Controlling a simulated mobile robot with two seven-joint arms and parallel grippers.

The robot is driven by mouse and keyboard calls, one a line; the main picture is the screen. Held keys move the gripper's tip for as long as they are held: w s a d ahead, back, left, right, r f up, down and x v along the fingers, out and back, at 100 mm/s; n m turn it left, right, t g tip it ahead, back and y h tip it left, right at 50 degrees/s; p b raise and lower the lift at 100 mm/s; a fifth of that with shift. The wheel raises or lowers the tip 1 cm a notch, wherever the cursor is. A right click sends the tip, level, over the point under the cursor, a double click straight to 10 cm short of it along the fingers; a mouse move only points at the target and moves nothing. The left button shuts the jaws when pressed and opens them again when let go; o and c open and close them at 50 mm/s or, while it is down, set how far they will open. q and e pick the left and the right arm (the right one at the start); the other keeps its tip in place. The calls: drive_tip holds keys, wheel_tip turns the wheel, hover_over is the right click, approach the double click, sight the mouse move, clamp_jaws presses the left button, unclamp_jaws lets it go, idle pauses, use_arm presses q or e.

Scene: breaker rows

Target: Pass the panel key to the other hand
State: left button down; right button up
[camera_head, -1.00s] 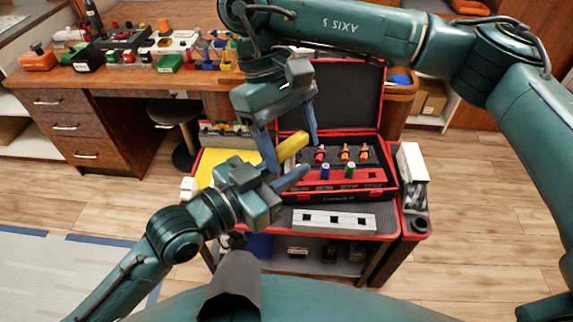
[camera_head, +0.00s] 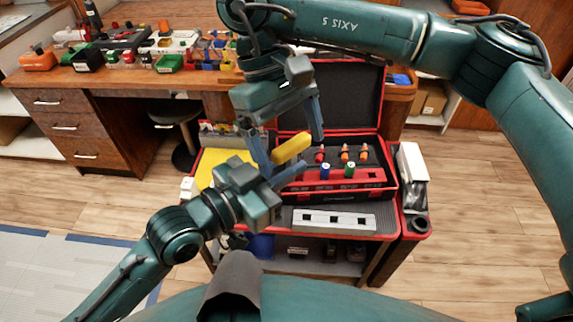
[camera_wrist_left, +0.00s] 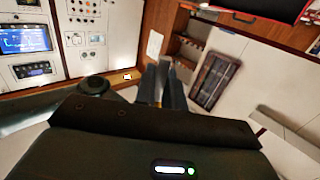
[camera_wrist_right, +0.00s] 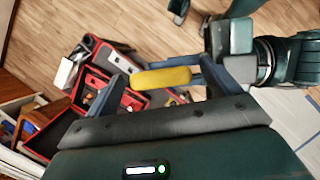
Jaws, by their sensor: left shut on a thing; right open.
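The panel key shows as a yellow handle (camera_head: 291,149), tilted above the cart; it also shows in the right wrist view (camera_wrist_right: 161,78). My left gripper (camera_head: 279,172) is shut on the key's lower end, and its fingers hide the rest of the key. In the left wrist view its fingers (camera_wrist_left: 165,88) are close together, with a sliver of yellow between them. My right gripper (camera_head: 294,150) comes from above and is open. Its fingers stand on either side of the yellow handle, and in the right wrist view a gap shows beside the left finger.
Below is a red-edged cart with an open black case (camera_head: 335,95), a red rack (camera_head: 340,178) of several coloured parts, and a grey strip (camera_head: 334,220) with square holes. A yellow sheet (camera_head: 212,168) lies at its left. A workbench (camera_head: 150,80) with bins stands behind.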

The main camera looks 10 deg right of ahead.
drive_tip(key=v, duration=1.2)
drive_tip(key=s+a+f+m+g+y, duration=0.4)
drive_tip(key=s+a+g+y, duration=0.2)
drive_tip(key=s+a+y, duration=0.3)
wheel_tip(320, 180, up, 6)
drive_tip(key=w+a+m+g+y, duration=0.1)
drive_tip(key=a+m+g+y, duration=0.15)
drive_tip(key=m+y, duration=0.65)
drive_tip(key=w+d+r+m+t+y, duration=0.2)
drive_tip(key=w+d+m+t+y, duration=0.75)
drive_tip(key=m, duration=0.95)
drive_tip(key=w+d+f+m+t+h, duration=0.25)
drive_tip(key=d+f+m+t, duration=0.2)
drive_tip(key=m+t, duration=0.65)
drive_tip(key=w+d+f+m+t+h, duration=0.1)
drive_tip(key=d+f+m+t+h, duration=0.4)
drive_tip(key=m+t, duration=0.6)
drive_tip(key=s+d+f+m+g+h, duration=0.1)
drive_tip(key=d+f+m+h, duration=0.1)
drive_tip(key=f+m+h, duration=0.45)
drive_tip(key=s+d+f+m+h, duration=0.1)
drive_tip(key=d+f+m+h, duration=0.15)
drive_tip(key=f+m, duration=0.6)
drive_tip(key=s+f+m+g+h, duration=0.4)
drive_tip(key=s+f+m+g, duration=0.3)
drive_tip(key=s+f, duration=0.9)
wheel_tip(320, 180, down, 4)
drive_tip(key=shift+s+a+f+g+h, duration=0.2)
drive_tip(key=shift+s+a+g+h, duration=0.1)
drive_tip(key=shift+s+a+h, duration=0.15)
